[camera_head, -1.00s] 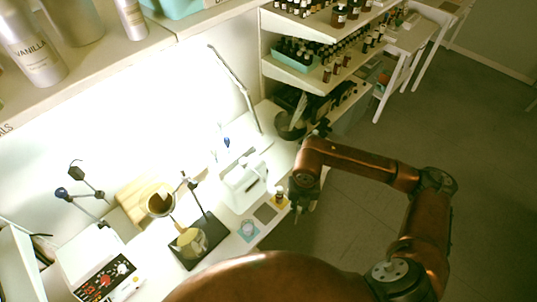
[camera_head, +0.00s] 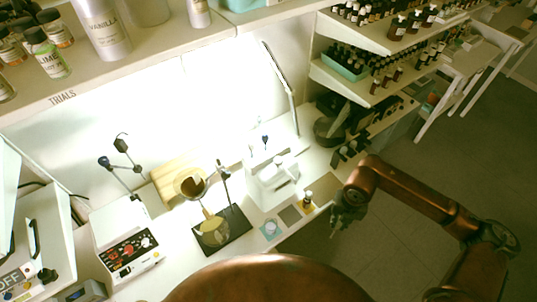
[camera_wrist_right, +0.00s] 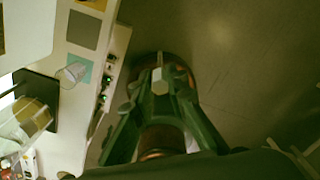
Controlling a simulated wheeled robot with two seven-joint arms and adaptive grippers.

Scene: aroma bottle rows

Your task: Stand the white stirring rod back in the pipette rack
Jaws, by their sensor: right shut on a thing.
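My right gripper (camera_head: 336,222) hangs just off the bench's front edge, right of the small amber bottle. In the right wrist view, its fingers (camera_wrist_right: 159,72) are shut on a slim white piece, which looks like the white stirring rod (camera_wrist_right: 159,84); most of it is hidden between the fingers. In the head view only a small pale tip shows below the gripper. A white stand (camera_head: 275,184) on the bench, with blue-tipped items behind it, may be the pipette rack, but I cannot tell its slots. My left gripper is not in view.
The amber bottle (camera_head: 307,202) with a white cap stands near the bench edge. Beside it lie a grey square (camera_head: 290,215) and a teal square (camera_head: 262,234) with a glass on it. A ring stand (camera_head: 238,222) is further left. Bottle shelves (camera_head: 390,45) rise behind.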

